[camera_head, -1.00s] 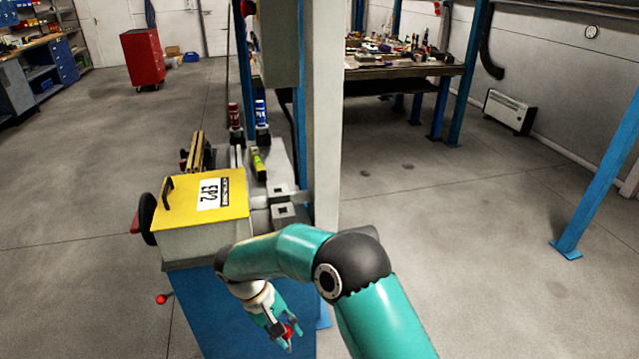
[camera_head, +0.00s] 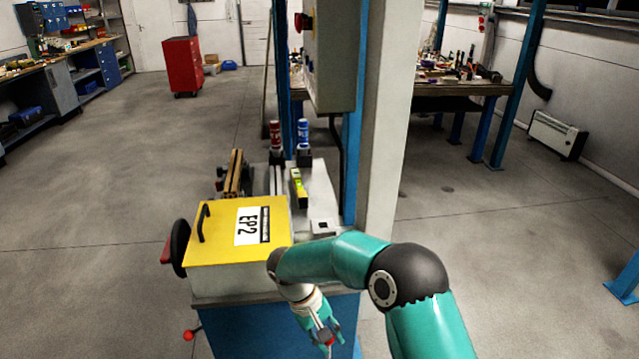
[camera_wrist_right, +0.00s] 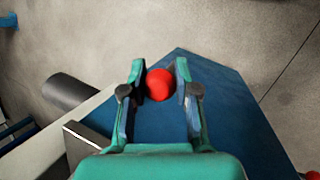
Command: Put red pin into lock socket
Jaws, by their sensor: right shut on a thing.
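My right gripper (camera_head: 328,338) hangs in front of the blue cabinet, low in the head view. It is shut on the red pin (camera_wrist_right: 160,84), whose round red head shows between the fingers in the right wrist view. The pin's shaft is hidden in the wrist view. A grey block with a dark square opening (camera_head: 323,227) sits on the machine top, above and behind the gripper; it looks like a socket, but I cannot tell if it is the lock socket. My left gripper is not in view.
A pale column (camera_head: 388,130) and a grey control box (camera_head: 332,55) rise behind. A red-knobbed lever (camera_head: 189,334) sticks out at lower left.

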